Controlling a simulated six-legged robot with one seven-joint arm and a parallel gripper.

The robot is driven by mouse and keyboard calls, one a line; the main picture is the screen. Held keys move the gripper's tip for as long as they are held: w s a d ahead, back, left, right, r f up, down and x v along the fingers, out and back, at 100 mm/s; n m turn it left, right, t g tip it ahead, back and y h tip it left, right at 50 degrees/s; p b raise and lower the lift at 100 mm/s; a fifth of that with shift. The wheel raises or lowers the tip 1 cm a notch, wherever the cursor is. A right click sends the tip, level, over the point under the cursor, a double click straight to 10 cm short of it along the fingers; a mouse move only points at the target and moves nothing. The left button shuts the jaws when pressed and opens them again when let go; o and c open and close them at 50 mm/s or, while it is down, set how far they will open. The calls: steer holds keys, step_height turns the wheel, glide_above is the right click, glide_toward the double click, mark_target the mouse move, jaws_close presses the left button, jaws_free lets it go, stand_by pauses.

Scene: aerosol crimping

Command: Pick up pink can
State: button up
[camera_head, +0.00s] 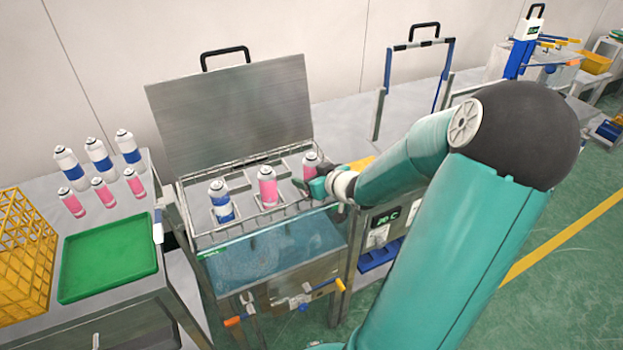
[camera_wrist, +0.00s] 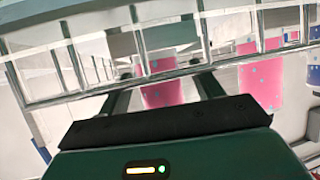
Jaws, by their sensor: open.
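A pink and white can (camera_head: 310,163) stands at the right end of the wire rack (camera_head: 250,222) in the head view. My gripper (camera_head: 310,186) is right at this can, in front of it, and covers its lower part. In the wrist view my gripper (camera_wrist: 162,82) is open, and a pink can (camera_wrist: 158,94) shows in the gap between its fingers. Whether the fingers touch it I cannot tell. A second pink can (camera_head: 267,188) stands in the rack's middle; a pink can (camera_wrist: 262,85) also shows right of the fingers in the wrist view.
A blue and white can (camera_head: 221,202) stands at the rack's left. The rack sits over a water bath (camera_head: 275,255) with a raised metal lid (camera_head: 235,105). The left table holds several pink and blue cans, a green tray (camera_head: 108,257) and a yellow crate (camera_head: 25,255). Rack bars cross the wrist view.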

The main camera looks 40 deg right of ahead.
mark_target(311, 167)
steer(key=c, duration=1.2)
steer(key=shift+o, duration=0.2)
steer(key=shift+r, duration=0.15)
steer(key=shift+r, duration=1.5)
steer(key=s+a+r, duration=0.6)
steer(key=s+r, duration=0.3)
steer(key=s, duration=0.3)
steer(key=shift+a+r, duration=0.25)
steer(key=shift+r, duration=0.15)
